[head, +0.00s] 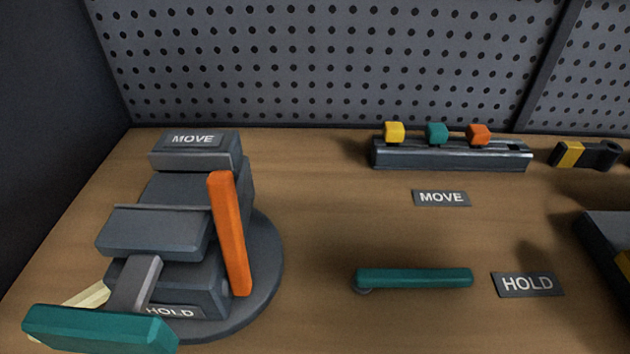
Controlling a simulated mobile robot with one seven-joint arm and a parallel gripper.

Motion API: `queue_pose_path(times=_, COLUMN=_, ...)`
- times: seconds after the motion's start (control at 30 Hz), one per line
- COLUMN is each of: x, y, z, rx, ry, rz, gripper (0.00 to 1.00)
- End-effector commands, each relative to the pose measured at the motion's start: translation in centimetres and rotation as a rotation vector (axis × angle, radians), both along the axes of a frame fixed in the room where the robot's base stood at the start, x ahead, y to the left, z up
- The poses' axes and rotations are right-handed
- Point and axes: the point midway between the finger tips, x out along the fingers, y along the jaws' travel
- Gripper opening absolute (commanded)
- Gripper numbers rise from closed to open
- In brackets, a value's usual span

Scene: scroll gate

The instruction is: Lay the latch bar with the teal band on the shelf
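I cannot make out a latch bar with a teal band around it in the head view. A solid teal bar (415,278) lies out flat at the centre right, with a small dark knob under its left end. Another teal bar (100,328) is at the lower left, in front of the dark stacked mechanism (178,195), which also carries an upright orange bar (230,232). A dark bar with a yellow band (572,154) is at the far right. No shelf is clearly identifiable. My gripper is not visible.
A dark rail (450,156) with yellow, teal and orange blocks stands at the back. MOVE (441,198) and HOLD (528,284) plates lie on the wooden top (330,215). A dark yellow-edged block (608,235) is cut off at right. The middle of the top is clear.

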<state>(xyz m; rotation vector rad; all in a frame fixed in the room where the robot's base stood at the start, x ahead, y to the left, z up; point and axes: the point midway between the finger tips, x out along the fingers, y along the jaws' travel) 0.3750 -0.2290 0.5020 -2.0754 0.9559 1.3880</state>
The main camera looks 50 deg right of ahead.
Motion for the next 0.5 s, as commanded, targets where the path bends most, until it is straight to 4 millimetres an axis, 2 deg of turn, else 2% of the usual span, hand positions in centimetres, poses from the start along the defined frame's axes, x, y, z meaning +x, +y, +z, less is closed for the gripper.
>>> queue_pose_path(times=0.03, x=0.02, y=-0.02, z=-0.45, rx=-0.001, ry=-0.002, rz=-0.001, gripper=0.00)
queue_pose_path(times=0.4, x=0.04, y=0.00, z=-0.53, rx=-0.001, ry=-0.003, rz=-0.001, gripper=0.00)
queue_pose_path(times=0.43, x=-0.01, y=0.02, z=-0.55, rx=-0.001, ry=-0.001, rz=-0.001, gripper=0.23)
queue_pose_path(times=0.5, x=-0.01, y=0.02, z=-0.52, rx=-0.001, ry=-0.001, rz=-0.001, gripper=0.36)
